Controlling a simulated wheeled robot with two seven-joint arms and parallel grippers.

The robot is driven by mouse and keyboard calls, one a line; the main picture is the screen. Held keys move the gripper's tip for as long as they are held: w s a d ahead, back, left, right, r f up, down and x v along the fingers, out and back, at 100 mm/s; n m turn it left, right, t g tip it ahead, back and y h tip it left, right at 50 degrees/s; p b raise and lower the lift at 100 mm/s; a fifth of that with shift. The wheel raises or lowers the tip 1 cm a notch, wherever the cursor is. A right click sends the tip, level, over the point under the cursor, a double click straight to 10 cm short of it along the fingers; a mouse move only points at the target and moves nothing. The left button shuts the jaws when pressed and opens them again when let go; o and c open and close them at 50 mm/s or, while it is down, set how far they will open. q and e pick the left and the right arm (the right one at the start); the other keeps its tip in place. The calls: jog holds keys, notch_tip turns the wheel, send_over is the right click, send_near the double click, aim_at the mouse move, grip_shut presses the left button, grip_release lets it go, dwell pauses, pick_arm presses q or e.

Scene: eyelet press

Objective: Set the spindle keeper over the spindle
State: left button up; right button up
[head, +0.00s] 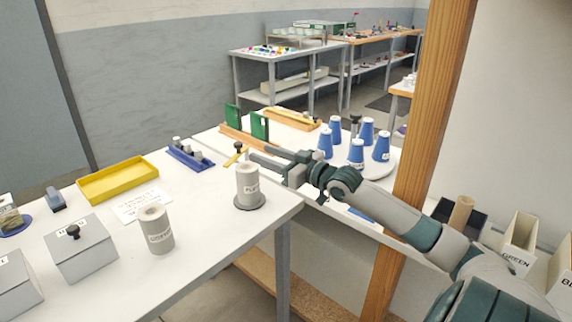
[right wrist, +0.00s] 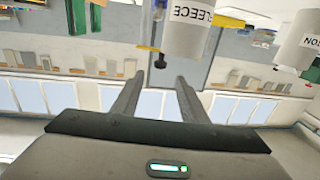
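A small yellow piece with a dark knob (head: 235,154) lies on the white table and may be the spindle keeper; I cannot be sure. A dark upright post (head: 354,125) stands among the blue cones on the round white plate and may be the spindle. My right gripper (head: 257,152) is open and empty. It points left at the yellow piece, its tips a little short of it. In the right wrist view the dark knob (right wrist: 160,60) shows just beyond and between the parted fingers (right wrist: 160,77). My left gripper is out of view.
A grey-white labelled cylinder (head: 248,181) stands on a dark disc just in front of my right gripper. Several blue cones (head: 356,154) stand on the round plate. A blue rack (head: 190,155), yellow tray (head: 118,180), green uprights (head: 259,127) and wooden post (head: 432,100) are nearby.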

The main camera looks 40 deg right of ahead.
jog(key=s+d, duration=0.1)
jog(key=s, duration=0.5)
jog(key=shift+s+b, duration=0.2)
jog(key=shift+b, duration=0.15)
jog(key=shift+d, duration=0.1)
jog(key=shift+c, duration=0.6)
